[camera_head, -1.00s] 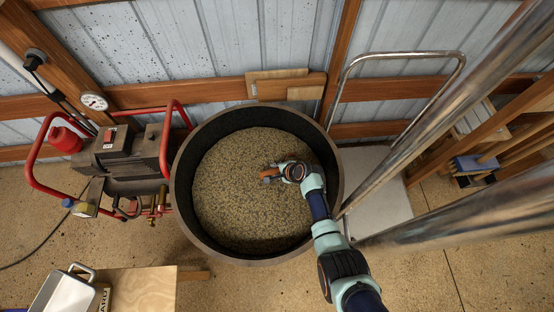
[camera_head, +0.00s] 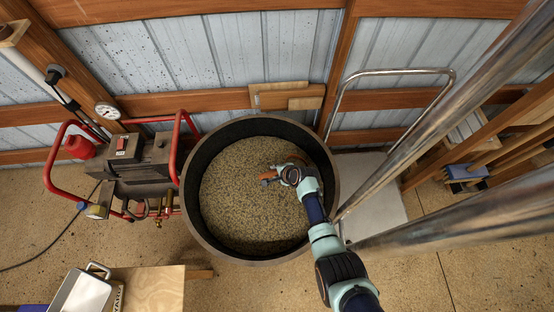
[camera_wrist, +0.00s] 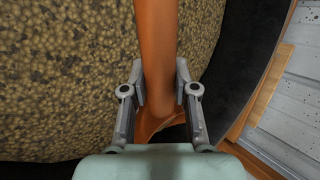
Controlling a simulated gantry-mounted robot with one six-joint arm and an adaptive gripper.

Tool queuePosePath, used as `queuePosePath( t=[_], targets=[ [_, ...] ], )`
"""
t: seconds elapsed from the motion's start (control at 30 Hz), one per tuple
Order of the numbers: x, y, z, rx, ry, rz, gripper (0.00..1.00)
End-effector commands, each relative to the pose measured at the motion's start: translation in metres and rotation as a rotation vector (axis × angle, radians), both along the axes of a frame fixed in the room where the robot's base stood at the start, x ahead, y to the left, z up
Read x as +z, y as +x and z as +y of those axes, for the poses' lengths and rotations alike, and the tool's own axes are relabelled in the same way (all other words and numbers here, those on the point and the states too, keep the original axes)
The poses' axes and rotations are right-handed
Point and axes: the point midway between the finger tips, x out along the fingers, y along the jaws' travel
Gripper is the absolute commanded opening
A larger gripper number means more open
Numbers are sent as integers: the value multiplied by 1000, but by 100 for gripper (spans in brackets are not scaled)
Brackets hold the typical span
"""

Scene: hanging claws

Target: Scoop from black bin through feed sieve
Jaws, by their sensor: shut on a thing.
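The black bin (camera_head: 187,205) is a round tub on the floor, filled with tan, speckled feed (camera_head: 238,200). My gripper (camera_head: 277,176) is inside the bin's rim, over the right part of the feed. In the wrist view my gripper (camera_wrist: 160,92) is shut on an orange-brown handle (camera_wrist: 157,40), one finger on each side. The rest of the held tool is mostly hidden; a little orange shows by the gripper in the head view. I cannot tell whether it touches the feed. I cannot identify a feed sieve in these frames.
A compressor with a red frame (camera_head: 48,170) stands left of the bin. A metal pan (camera_head: 82,292) and a wooden board (camera_head: 150,290) are at the lower left. A silver-railed cart (camera_head: 372,190) stands to the right. A wooden-framed metal wall is close behind the bin.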

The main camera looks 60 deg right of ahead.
Motion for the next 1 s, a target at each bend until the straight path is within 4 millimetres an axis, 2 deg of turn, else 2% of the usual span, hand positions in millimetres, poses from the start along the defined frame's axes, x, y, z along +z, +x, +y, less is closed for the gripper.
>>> queuePosePath(
  t=[0.03,1.0],
  targets=[
    [9,1,0,1,-4,1,0],
    [78,6,10,3,-62,32,0]
  ],
)
